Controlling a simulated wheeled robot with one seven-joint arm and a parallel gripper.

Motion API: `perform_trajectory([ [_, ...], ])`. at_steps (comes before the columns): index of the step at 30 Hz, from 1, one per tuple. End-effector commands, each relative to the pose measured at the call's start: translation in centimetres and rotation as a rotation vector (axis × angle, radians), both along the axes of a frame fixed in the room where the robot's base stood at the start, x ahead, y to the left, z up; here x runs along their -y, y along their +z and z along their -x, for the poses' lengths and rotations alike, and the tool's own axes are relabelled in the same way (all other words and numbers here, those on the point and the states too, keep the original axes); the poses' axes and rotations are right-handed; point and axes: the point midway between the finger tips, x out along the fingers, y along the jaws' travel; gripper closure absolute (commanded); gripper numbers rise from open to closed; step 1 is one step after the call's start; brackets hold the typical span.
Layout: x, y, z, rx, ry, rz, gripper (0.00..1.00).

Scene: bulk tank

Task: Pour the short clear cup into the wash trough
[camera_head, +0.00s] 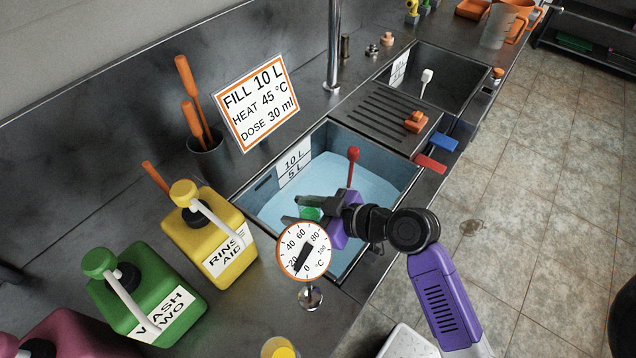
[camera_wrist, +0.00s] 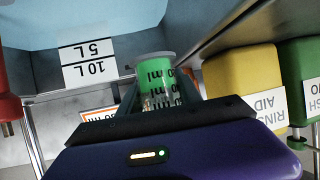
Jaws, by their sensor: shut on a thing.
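My gripper (camera_head: 308,207) is shut on the short clear cup (camera_head: 311,213), which holds green liquid. In the wrist view the cup (camera_wrist: 155,77) sits between the fingers, with black ml marks on its side. The fingers and arm hide part of the cup in the head view, and I cannot tell how far it is tilted. The wash trough (camera_head: 247,199) is a sunken steel basin with pale blue water in it and a 10 L / 5 L label on its back wall. My gripper and the cup are over the trough, above the water.
A dial thermometer (camera_head: 304,250) stands at the trough's front edge. A red-topped rod (camera_head: 352,163) rises in the trough. Yellow (camera_head: 208,232) and green (camera_head: 143,297) pump bottles stand at the left. A ribbed drainboard (camera_head: 382,122) and second basin (camera_head: 452,70) lie beyond.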

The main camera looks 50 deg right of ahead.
Motion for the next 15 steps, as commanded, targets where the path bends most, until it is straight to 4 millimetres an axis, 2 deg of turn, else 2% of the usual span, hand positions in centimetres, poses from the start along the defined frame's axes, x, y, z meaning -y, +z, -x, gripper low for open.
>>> perform_trajectory([
  [15, 0.26, 0.04, 0.09, -0.007, -0.008, -0.023, 1.00],
])
